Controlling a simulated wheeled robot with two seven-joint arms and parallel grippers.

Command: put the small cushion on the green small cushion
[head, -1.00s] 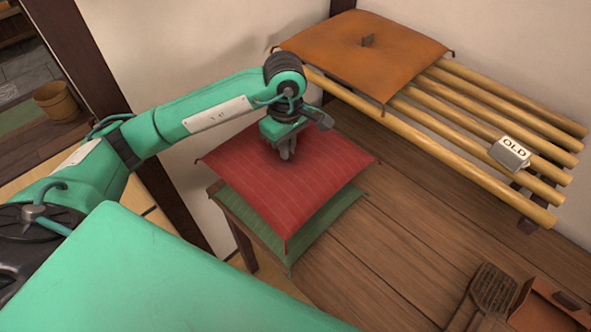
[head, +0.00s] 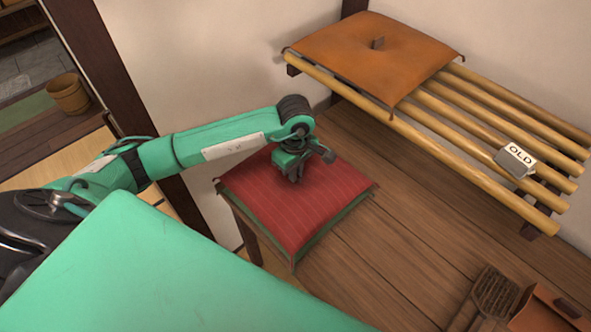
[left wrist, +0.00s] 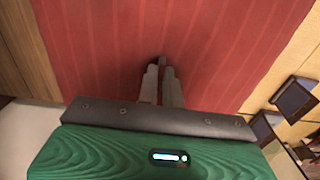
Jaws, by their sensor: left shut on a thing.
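The red striped small cushion (head: 297,201) lies flat over the green small cushion (head: 328,239) on the corner of the wooden table in the head view. Only a thin edge of the green one shows, and the two look stacked and roughly lined up. My left gripper (head: 293,178) points down at the middle of the red cushion and is shut on it. In the left wrist view the fingers (left wrist: 163,78) are close together at the red cushion (left wrist: 205,40), which fills most of the picture. My right gripper is not in view.
A brush (head: 492,294) and a wooden dustpan (head: 550,310) are at lower right. The table (head: 400,250) between is clear.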

